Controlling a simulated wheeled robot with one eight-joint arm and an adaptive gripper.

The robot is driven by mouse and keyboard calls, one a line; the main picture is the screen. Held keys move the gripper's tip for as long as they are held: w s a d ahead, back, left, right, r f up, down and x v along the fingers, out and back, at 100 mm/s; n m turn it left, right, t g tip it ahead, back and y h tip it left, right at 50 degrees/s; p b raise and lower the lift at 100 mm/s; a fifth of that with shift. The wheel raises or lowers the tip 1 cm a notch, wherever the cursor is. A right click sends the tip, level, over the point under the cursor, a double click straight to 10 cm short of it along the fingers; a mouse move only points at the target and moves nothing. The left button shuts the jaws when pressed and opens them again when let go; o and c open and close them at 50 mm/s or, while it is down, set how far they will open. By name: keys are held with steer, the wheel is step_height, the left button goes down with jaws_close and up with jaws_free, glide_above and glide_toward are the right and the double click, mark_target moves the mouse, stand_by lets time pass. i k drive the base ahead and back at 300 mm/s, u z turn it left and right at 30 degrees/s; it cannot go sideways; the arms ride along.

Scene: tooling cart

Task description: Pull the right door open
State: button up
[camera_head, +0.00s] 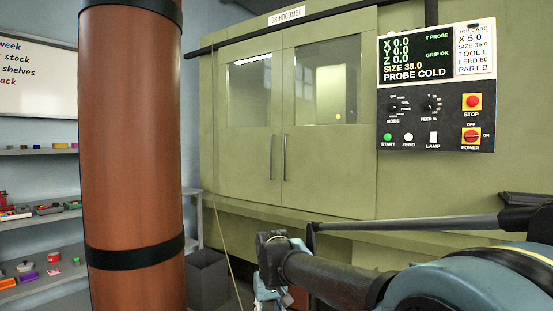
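The right door (308,105) of the green machine is shut, its edge meeting the left door (243,110) at a thin seam. It has a window in its upper half and a slim upright dark handle (285,157) near its left edge. The left door has a matching handle (271,157) close beside it. My arm reaches in from the lower right, below the doors. My gripper (269,298) seems to be at the bottom edge, mostly cut off. It is below and apart from the handles; its fingers cannot be made out.
A thick brown column (131,130) stands at left. A control panel (436,88) with knobs and buttons is right of the doors. A dark rail (245,36) runs above them, and a ledge (240,209) below. A grey bin (208,280) and shelves (40,208) with small items stand at left.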

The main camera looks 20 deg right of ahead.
mark_target(332, 169)
steer(key=z, duration=0.4)
steer(key=i, duration=0.85)
steer(key=z, duration=0.6)
